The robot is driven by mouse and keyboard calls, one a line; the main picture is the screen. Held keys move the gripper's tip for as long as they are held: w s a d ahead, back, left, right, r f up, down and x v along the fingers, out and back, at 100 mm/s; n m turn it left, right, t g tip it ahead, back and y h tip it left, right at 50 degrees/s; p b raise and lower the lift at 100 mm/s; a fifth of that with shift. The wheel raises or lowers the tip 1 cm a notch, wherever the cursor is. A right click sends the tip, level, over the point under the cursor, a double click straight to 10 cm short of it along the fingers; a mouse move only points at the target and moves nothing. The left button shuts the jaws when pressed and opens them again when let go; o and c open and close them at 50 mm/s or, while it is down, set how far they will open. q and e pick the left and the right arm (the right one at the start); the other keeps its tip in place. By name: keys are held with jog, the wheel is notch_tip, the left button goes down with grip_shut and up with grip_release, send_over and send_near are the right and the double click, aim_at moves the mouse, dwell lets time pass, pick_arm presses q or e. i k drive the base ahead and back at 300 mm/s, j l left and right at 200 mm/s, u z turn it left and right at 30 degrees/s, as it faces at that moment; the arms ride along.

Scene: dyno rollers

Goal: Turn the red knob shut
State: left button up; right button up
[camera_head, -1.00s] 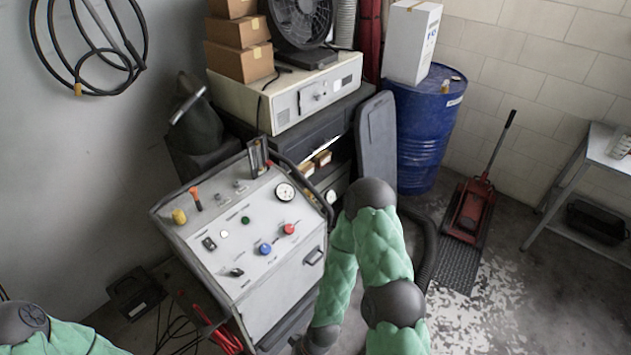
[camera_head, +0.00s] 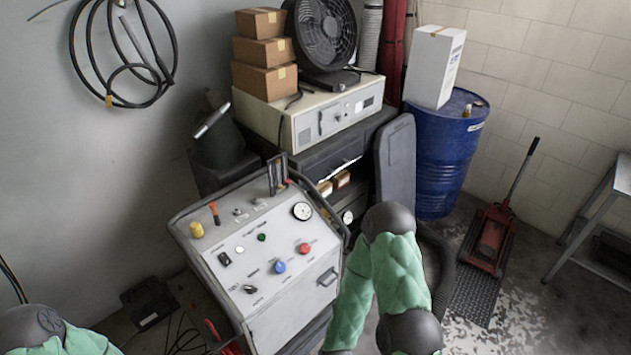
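The red knob (camera_head: 304,248) is small and round. It sits on the sloped top of a grey control cabinet (camera_head: 292,318), to the right of a blue knob (camera_head: 279,267). A green button (camera_head: 262,237), a yellow knob (camera_head: 197,230) and a round gauge (camera_head: 302,211) are on the same panel. The red knob's turn position is too small to tell. My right arm in its green sleeve is at the right of the cabinet, apart from the knob. My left arm shows only at the lower left corner. Both grippers are outside the view.
A blue drum (camera_head: 439,155) with a white box (camera_head: 433,66) on top stands behind my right arm. A red floor jack (camera_head: 490,240) is on the floor at right. A dark hose (camera_head: 444,265) lies beside my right arm. Shelving (camera_head: 596,225) is at the right edge.

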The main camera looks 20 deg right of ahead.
aim_at(305, 247)
jog(key=i+l, duration=0.15)
jog(key=l, duration=0.35)
jog(key=i+l+u, duration=0.1)
jog(key=l, duration=0.4)
jog(key=i+l, duration=0.15)
jog(key=l, duration=0.35)
jog(key=i+l, duration=0.1)
jog(key=l, duration=0.45)
jog(key=i+l+u, duration=0.1)
jog(key=l, duration=0.4)
jog(key=i+l, duration=0.1)
jog(key=l, duration=0.4)
